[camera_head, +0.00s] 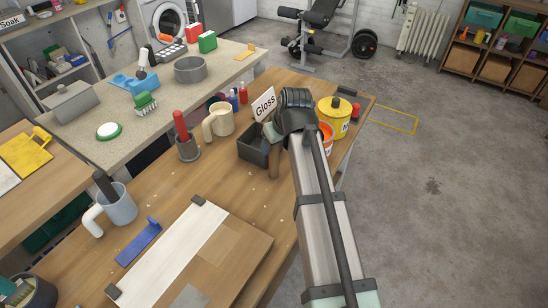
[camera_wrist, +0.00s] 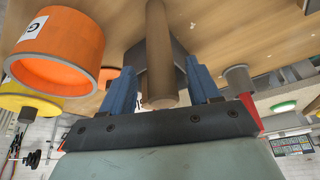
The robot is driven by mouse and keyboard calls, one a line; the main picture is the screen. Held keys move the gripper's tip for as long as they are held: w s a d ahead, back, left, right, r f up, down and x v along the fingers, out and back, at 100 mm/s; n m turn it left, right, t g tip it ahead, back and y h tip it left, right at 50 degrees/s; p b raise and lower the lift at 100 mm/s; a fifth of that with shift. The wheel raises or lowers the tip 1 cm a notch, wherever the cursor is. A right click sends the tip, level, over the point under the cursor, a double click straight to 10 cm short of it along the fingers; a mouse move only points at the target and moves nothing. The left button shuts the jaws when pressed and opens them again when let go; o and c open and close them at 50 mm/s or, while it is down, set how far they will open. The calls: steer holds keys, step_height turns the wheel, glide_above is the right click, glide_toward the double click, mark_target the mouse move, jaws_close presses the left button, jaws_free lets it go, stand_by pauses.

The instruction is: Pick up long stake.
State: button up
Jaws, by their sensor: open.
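The long stake is a plain brown wooden cylinder. In the wrist view the stake (camera_wrist: 157,50) runs between my two blue fingers, its round end facing the camera. My gripper (camera_wrist: 160,70) is open, with a finger on each side of the stake and apparent gaps to it. In the head view a short brown length of the stake (camera_head: 273,164) shows beside the dark box, below my wrist. My arm hides the rest, and the fingers are not clear there.
A dark open box (camera_head: 252,150), a Gloss sign (camera_head: 264,104), an orange-and-white tub (camera_head: 326,137) and a yellow can (camera_head: 335,120) crowd around my gripper. A cream mug (camera_head: 219,121) and a grey cup (camera_head: 188,149) with a red handle stand left. Boards (camera_head: 185,250) lie nearer on the wooden bench.

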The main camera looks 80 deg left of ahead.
steer(key=shift+x, duration=1.3)
steer(key=shift+c, duration=0.4)
steer(key=c, duration=1)
steer(key=shift+o, duration=0.2)
